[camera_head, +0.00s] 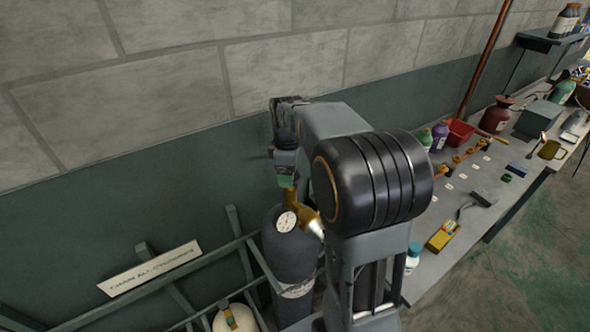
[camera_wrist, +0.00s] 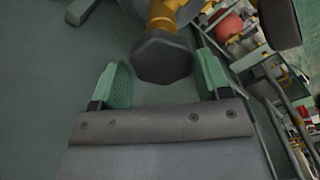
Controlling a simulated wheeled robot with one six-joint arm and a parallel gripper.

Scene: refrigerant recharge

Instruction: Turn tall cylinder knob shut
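The tall dark cylinder (camera_head: 290,258) stands behind a rail at the wall, with a brass valve (camera_head: 303,207) and a round white gauge (camera_head: 287,221) on top. Its dark, faceted knob (camera_wrist: 162,57) shows in the wrist view at the end of the brass stem (camera_wrist: 161,14). My gripper (camera_wrist: 163,65) has its two green-padded fingers spread, one on each side of the knob. Narrow gaps seem to remain, but contact is hard to judge. In the head view my gripper (camera_head: 287,178) is just above the valve and hides the knob.
A green rail (camera_head: 180,297) with a sign (camera_head: 150,268) runs in front of the cylinders. A shorter pale cylinder (camera_head: 232,318) stands at lower left. A workbench (camera_head: 440,265) at right holds bottles, a red bin (camera_head: 460,131) and a yellow box (camera_head: 443,235).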

